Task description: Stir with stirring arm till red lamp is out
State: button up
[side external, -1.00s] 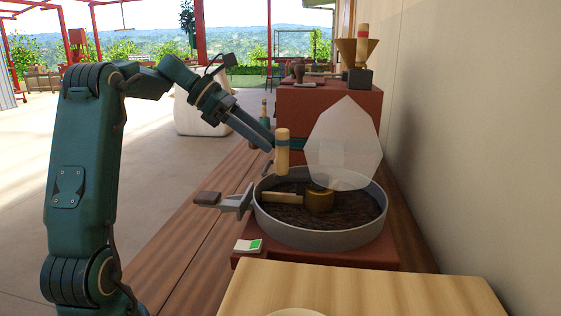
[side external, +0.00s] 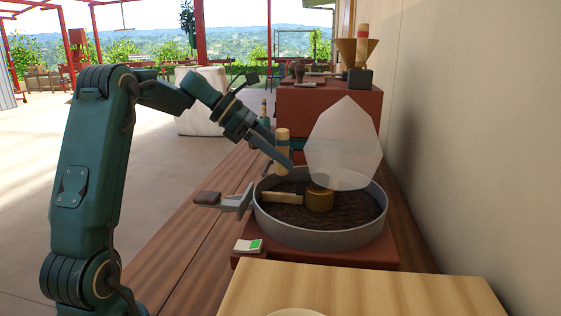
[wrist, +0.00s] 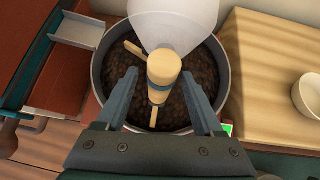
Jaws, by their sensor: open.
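The stirring arm has an upright wooden handle (side external: 283,143), a wooden paddle (side external: 285,197) and a brass hub (side external: 320,201). It stands in a round grey pan (side external: 318,237) of dark beans. In the wrist view the handle (wrist: 164,68) is between the fingers of my gripper (wrist: 159,78), with a gap on each side. My gripper is open, and in the side view its near finger (side external: 277,154) crosses in front of the handle. A small white panel (side external: 240,245) beside the pan shows a green patch; I see no red light on it.
A pale translucent plate (side external: 345,145) stands over the pan's back right. A grey chute (side external: 238,203) sits at its left rim. A wooden board (side external: 360,292) lies in front, with a white bowl (wrist: 308,97) on it. A wall closes the right.

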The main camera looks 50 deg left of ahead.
jog(key=v, duration=0.7)
dwell(0.3)
